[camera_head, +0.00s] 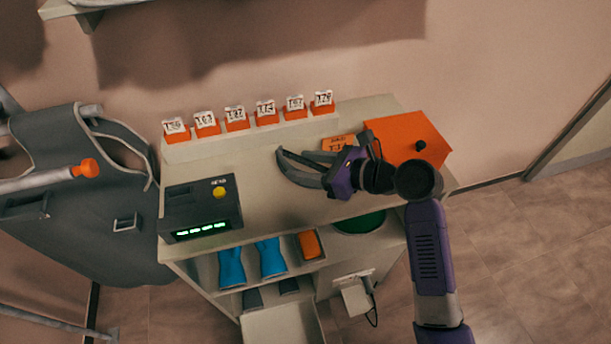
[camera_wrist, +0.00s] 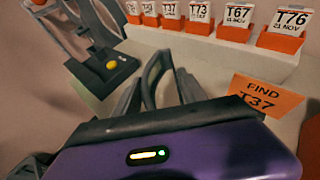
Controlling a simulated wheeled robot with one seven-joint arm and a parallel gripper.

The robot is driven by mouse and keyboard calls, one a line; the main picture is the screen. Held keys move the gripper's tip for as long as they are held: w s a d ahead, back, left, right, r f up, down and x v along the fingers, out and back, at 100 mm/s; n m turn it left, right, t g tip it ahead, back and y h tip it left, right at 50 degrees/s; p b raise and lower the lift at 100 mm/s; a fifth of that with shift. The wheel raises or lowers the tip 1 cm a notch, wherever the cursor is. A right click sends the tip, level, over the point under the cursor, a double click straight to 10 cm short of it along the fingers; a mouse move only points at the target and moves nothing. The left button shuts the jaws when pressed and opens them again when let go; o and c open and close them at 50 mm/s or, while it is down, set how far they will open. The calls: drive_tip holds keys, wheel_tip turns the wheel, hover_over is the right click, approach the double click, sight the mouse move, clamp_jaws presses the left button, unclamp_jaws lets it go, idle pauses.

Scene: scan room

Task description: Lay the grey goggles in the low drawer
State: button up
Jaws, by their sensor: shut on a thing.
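My gripper (camera_head: 293,156), purple with curved grey fingers, is shut on the dark grey goggles (camera_head: 304,162), above the pale cabinet top. In the wrist view the goggles (camera_wrist: 153,70) show as a grey curved loop between the fingers; my gripper's palm hides the rest. Whether they touch the top is hard to tell. The low drawer (camera_head: 281,326) sticks out at the bottom of the cabinet, cut by the picture's lower edge. The visible part of it looks empty.
Several orange labelled blocks (camera_head: 236,120) line the back ledge. A black device (camera_head: 202,209) with green digits stands left, an orange box (camera_head: 408,137) right. The shelf below holds blue items (camera_head: 271,257) and an orange one (camera_head: 309,244). A grey apron (camera_head: 80,200) hangs left.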

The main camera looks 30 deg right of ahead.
drive_tip(key=shift+f, duration=2)
drive_tip(key=shift+f, duration=0.1)
drive_tip(key=o, duration=1.4)
drive_tip(key=shift+s+d, duration=0.1)
drive_tip(key=shift+s, duration=0.05)
drive_tip(key=v, duration=1.1)
drive_tip(key=shift+s+d+r+b, duration=0.1)
drive_tip(key=shift+s+r+b, duration=0.2)
